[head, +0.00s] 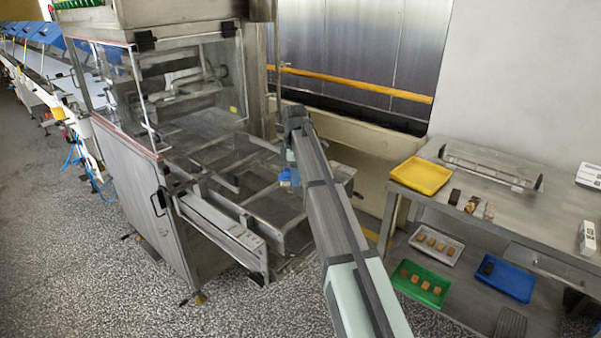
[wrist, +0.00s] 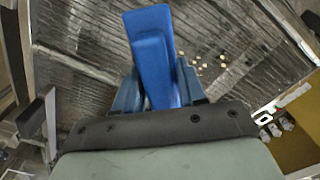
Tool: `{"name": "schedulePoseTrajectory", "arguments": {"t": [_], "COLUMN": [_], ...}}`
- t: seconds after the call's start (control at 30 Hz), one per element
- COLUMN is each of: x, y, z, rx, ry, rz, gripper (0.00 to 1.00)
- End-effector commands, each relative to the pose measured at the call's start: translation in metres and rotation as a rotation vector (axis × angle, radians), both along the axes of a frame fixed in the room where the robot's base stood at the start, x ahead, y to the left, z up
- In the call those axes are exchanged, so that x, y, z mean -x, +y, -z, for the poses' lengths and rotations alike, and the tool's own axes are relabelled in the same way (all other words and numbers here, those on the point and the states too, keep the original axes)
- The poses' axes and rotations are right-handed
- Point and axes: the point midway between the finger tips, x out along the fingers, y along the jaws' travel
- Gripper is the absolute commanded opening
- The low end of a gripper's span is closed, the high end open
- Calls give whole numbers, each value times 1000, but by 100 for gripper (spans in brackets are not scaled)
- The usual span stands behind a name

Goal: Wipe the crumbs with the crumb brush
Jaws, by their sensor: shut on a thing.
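In the wrist view my gripper (wrist: 158,92) is shut on a blue crumb brush (wrist: 150,42), which points away from the wrist over a metal mesh (wrist: 80,62). Small pale crumbs (wrist: 222,62) lie on the mesh to the right of the brush. I cannot tell whether the brush touches the mesh; its underside is hidden. In the head view a bit of blue shows at the end of my arm (head: 289,177), beside the open frame of the enrober (head: 195,205); the crumbs are too small to make out there.
To the right stands a steel table (head: 540,225) with a yellow tray (head: 421,176) and several small brown pieces. A white tray (head: 436,243), a green tray (head: 421,283) and a blue tray (head: 505,279) sit on its lower shelf. Metal rails edge the mesh.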

Motion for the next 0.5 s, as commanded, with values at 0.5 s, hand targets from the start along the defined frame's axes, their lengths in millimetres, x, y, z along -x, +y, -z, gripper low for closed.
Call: {"name": "schedulePoseTrajectory", "arguments": {"t": [0.5], "x": [35], "y": [34], "z": [0], "rx": [0], "ry": [0], "rz": [-1], "gripper": [12]}}
